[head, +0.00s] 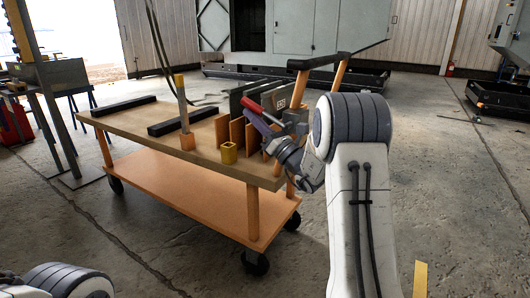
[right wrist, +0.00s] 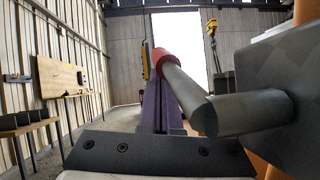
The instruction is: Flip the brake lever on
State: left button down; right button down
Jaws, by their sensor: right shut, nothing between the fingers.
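The brake lever (head: 257,108) has a red grip and a grey rod. In the right wrist view the lever (right wrist: 185,90) runs from a pivot on a dark grey housing (right wrist: 285,75) up and to the left, away from the camera. In the head view the housing (head: 277,97) stands on the cart behind my wrist. My right gripper (head: 250,114) has purple fingers, shut and empty, close beside the lever. In the right wrist view the fingers (right wrist: 158,75) lie just left of the rod, and the red grip partly covers them; I cannot tell whether they touch. My left gripper is out of view.
A cart handle (head: 320,61) rises near my right arm.

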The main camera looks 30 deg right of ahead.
dwell(0.6)
jog(key=s+f+b, duration=0.1)
jog(key=s+f, duration=0.2)
jog(key=f, duration=0.9)
jog(key=shift+a+f, duration=0.25)
jog(key=shift+f, duration=0.15)
jog(key=shift+s+a, duration=0.1)
